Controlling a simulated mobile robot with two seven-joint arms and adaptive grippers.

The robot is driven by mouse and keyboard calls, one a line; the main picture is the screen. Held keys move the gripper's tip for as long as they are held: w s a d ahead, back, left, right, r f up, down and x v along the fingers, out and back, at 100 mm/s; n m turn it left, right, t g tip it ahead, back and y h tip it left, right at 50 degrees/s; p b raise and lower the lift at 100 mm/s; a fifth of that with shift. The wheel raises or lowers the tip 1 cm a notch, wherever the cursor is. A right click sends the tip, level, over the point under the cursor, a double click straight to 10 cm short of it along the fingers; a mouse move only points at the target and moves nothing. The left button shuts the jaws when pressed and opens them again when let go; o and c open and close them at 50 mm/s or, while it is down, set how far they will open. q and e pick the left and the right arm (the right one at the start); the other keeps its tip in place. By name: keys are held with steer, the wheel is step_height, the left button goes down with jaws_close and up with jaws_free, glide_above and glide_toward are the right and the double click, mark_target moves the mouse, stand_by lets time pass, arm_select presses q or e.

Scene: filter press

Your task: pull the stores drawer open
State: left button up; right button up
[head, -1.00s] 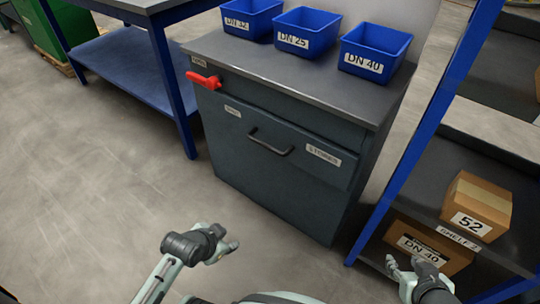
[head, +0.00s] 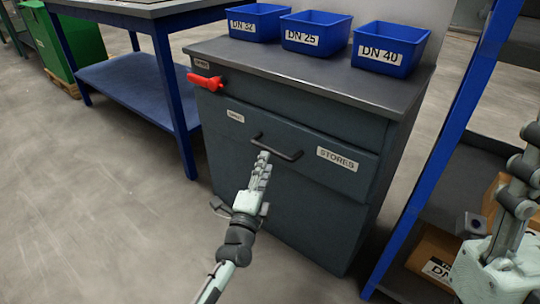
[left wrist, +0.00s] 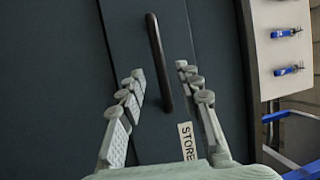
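The stores drawer (head: 350,142) is the upper front of a dark grey cabinet, with a white STORES label at its right. Its front looks flush with the cabinet. Its dark bar handle (head: 285,153) is at the middle of the front. My left gripper (head: 263,157) is in front of the handle. In the left wrist view the open fingers (left wrist: 160,72) lie on either side of the handle (left wrist: 157,55), with gaps showing; I cannot tell how deep they reach. My right gripper (head: 515,190) is partly cut off at the right edge, its opening unclear.
A red lever (head: 205,80) sticks out at the cabinet's upper left. Blue bins (head: 390,50) stand on the cabinet top. A blue-framed bench (head: 120,90) is at left and a blue-posted shelf rack (head: 440,140) at right. The floor before the cabinet is clear.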

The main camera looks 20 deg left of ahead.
mark_target(270, 151)
arm_select(q)
steer(key=w, duration=0.2)
steer(key=w+r+b, duration=0.1)
steer(key=w, duration=0.2)
steer(key=shift+w+a, duration=0.2)
steer(key=shift+w, duration=0.15)
steer(key=shift+c, duration=0.5)
jaws_close()
